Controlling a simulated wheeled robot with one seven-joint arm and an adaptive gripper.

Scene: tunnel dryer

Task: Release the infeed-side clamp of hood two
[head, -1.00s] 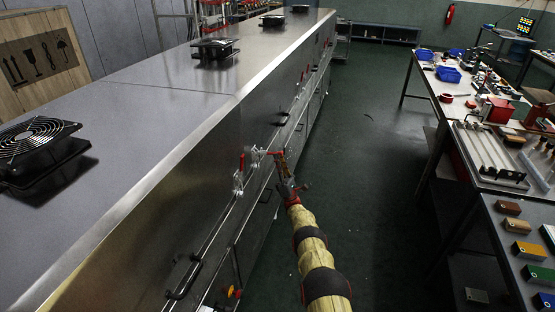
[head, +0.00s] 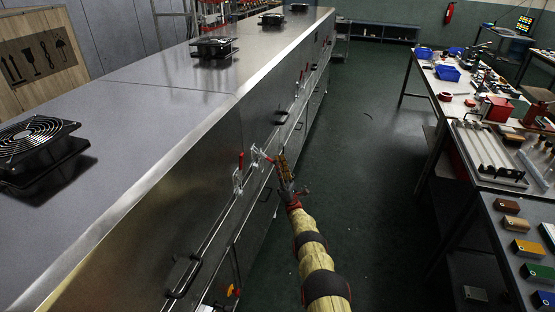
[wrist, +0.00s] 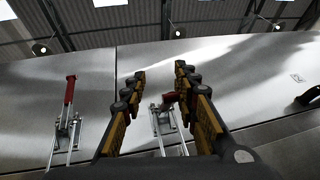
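Two toggle clamps sit on the front of the steel dryer beside a panel seam. The left clamp (head: 238,180) has its red handle upright; it also shows in the wrist view (wrist: 66,125). The right clamp (head: 255,156) has its red handle (head: 266,156) sticking out from the wall and tilted down towards my gripper. In the wrist view this handle (wrist: 169,98) is foreshortened and lies between my fingers. My gripper (head: 283,160) is at the right clamp with its fingers (wrist: 158,85) apart, and gaps show beside the handle.
The long dryer top (head: 150,95) carries several black fans (head: 38,138). Black pull handles (head: 183,277) stick out from its front. A workbench (head: 490,190) with tools stands to the right, with clear green floor (head: 370,140) between.

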